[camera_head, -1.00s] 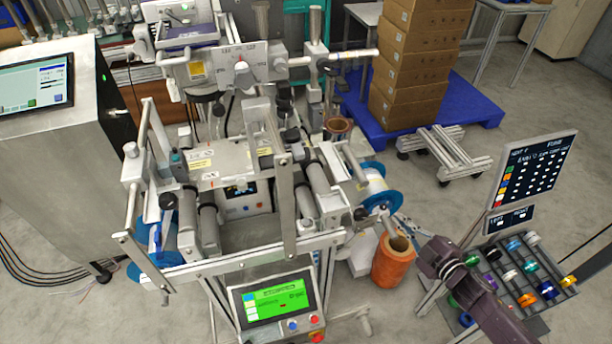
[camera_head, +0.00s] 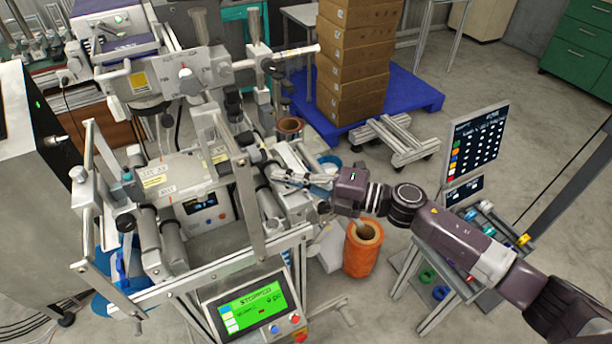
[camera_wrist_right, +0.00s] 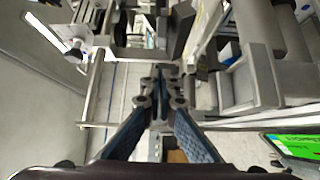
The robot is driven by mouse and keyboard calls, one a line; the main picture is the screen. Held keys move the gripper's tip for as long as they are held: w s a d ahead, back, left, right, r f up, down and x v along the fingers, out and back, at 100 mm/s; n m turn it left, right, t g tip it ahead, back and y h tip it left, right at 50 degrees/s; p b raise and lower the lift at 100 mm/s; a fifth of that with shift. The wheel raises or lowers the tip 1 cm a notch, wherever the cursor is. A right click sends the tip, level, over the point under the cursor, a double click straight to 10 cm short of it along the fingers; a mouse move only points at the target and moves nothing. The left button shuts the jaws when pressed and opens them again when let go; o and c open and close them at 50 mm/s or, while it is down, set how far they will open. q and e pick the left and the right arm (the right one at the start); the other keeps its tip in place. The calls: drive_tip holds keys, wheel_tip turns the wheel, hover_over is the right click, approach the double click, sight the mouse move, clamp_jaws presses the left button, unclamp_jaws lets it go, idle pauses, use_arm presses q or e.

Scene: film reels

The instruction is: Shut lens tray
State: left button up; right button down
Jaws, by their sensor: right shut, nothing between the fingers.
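My right gripper (camera_head: 290,178) reaches in from the right over the right side of the film machine (camera_head: 160,180). Its dark blue-grey fingers are shut and empty in the right wrist view (camera_wrist_right: 160,88), pointing into the machine's metal frame. In the head view the fingertips are close to the grey rollers; I cannot tell whether they touch anything. I cannot pick out the lens tray for certain in either view, nor how far open it is. My left gripper is not in view.
A green control screen (camera_head: 250,305) is at the machine's front. An orange roll (camera_head: 362,250) stands on the floor below my right arm. A rack of coloured reels (camera_head: 450,270) with a dark board (camera_head: 475,140) is at right. Stacked boxes (camera_head: 352,60) stand on a blue pallet (camera_head: 415,90).

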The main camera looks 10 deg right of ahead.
sight(260, 154)
drive_tip(key=shift+w+a+p, duration=0.1)
drive_tip(key=shift+w+a, duration=0.35)
drive_tip(key=shift+w, duration=0.3)
drive_tip(key=shift+w+a+p, duration=0.15)
drive_tip(key=shift+w+a, duration=0.3)
drive_tip(key=shift+w, duration=0.35)
drive_tip(key=shift+w+a+p, duration=0.1)
drive_tip(key=shift+w+a, duration=0.35)
drive_tip(key=shift+w, duration=0.3)
drive_tip(key=w+b, duration=0.1)
drive_tip(key=w, duration=0.1)
drive_tip(key=w+a+b, duration=0.1)
drive_tip(key=shift+w, duration=0.35)
